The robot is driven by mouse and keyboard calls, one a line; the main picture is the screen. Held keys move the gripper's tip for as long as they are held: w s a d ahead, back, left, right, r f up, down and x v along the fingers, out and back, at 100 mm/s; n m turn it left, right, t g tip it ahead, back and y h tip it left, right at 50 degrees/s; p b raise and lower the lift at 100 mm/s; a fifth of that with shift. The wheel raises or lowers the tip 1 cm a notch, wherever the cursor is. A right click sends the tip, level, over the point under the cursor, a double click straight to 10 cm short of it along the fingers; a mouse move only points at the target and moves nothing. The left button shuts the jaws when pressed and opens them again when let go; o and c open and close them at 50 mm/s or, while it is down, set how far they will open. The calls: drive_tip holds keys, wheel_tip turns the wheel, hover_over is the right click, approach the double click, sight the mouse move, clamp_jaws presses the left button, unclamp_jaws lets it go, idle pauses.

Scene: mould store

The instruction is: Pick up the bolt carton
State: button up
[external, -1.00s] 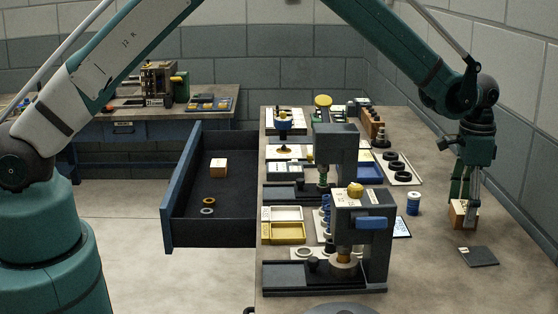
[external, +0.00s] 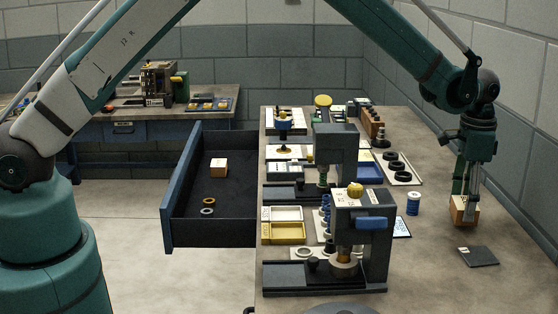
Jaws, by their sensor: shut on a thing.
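A small brown carton (external: 458,213) is at the right side of the workbench. My gripper (external: 465,205) points down and is shut on it, with the fingers hiding part of its sides. The carton seems to be just above the bench top, though the gap is too small to judge well. A second, similar carton (external: 218,168) with a pale top sits in the open drawer. No label is readable on either, so I cannot tell from print which one holds bolts.
A dark flat pad (external: 478,256) lies in front of my gripper. A blue and white spool (external: 413,203) stands to its left. Dark presses (external: 375,215) and trays (external: 287,232) fill the bench's left side. The open drawer (external: 240,234) also holds two rings.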

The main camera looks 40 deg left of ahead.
drive_tip(key=shift+r, duration=4.4)
